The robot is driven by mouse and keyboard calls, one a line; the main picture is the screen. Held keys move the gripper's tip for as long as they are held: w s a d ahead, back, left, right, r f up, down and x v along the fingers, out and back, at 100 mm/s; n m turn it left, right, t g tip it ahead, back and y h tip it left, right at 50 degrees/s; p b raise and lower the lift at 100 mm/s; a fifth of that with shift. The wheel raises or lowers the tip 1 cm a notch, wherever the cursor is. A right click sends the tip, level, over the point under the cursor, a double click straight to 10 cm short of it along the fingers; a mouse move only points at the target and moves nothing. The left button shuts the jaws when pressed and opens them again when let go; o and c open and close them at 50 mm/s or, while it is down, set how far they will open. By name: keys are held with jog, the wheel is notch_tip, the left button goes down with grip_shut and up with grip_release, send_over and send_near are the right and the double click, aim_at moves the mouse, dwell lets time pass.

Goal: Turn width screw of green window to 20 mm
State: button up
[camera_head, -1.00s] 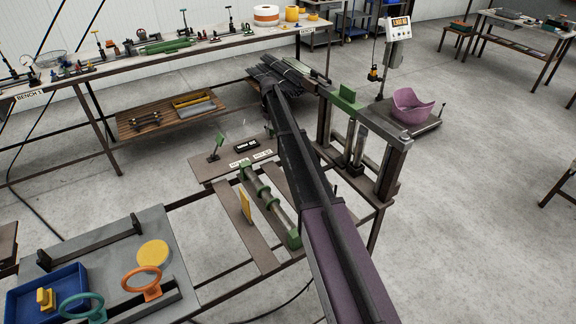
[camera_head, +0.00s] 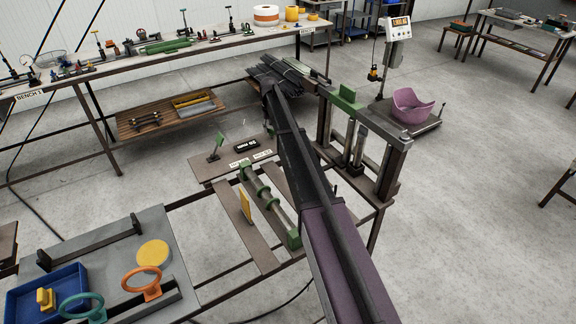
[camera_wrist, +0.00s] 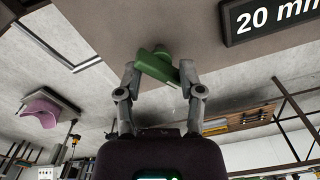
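In the wrist view my gripper (camera_wrist: 160,72) has one finger on each side of a green screw handle (camera_wrist: 156,64). The handle lies slanted between the fingertips and appears to touch both. A black readout (camera_wrist: 270,18) beside it shows "20 mm", cut off at the picture edge. In the head view a dark readout (camera_head: 246,145) lies on the brown plate (camera_head: 205,168), its text too small to read. Another green handle (camera_head: 217,147) stands left of it.
White labels (camera_head: 240,163) sit on the plate near the readout. A metal frame with a green block (camera_head: 346,98) is close on the right.

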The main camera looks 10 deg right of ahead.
jog(key=m, duration=1.3)
jog(key=shift+m, duration=0.4)
notch_tip(320, 180, up, 14)
jog(key=p, duration=1.4)
jog(key=s+f+n+b, duration=0.3)
jog(key=s+n, duration=0.2)
jog(key=s, duration=1)
jog(key=s+f+n+b, duration=0.4)
jog(key=s, duration=1.1)
jog(key=shift+s+f+n, duration=0.2)
jog(key=shift+s+n, duration=0.2)
notch_tip(320, 180, up, 7)
jog(key=p, duration=0.7)
send_over(271, 129)
jog(key=shift+r, duration=0.1)
